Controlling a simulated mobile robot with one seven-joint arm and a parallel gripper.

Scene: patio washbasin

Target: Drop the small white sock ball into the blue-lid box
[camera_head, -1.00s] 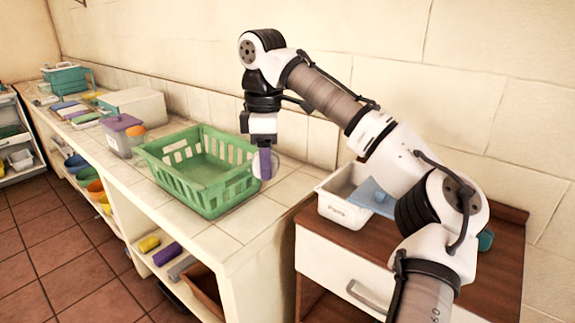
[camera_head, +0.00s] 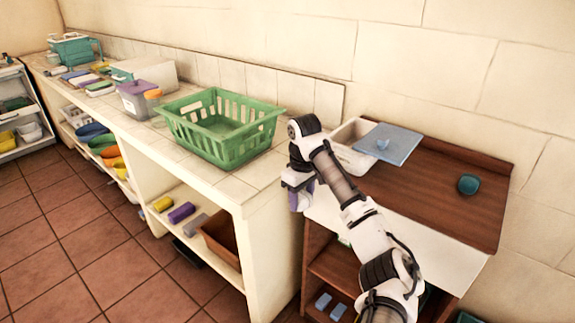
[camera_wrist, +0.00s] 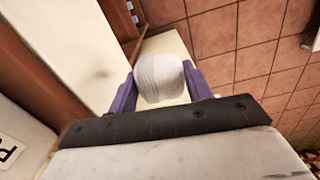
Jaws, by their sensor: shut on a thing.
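In the wrist view the small white sock ball (camera_wrist: 160,78) is between the purple fingers of my gripper (camera_wrist: 158,88), which is shut on it. In the head view my gripper (camera_head: 301,196) hangs low, in front of the gap between the tiled counter and the wooden cabinet; the sock ball cannot be made out there. The blue-lid box is a white bin (camera_head: 343,155) on the cabinet's left end, behind and right of my gripper. Its blue lid (camera_head: 396,148) lies slanted over the bin's right part, leaving the left part of its opening uncovered.
A green basket (camera_head: 222,150) stands on the counter left of my gripper. A purple-lidded container (camera_head: 138,104) is further left.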

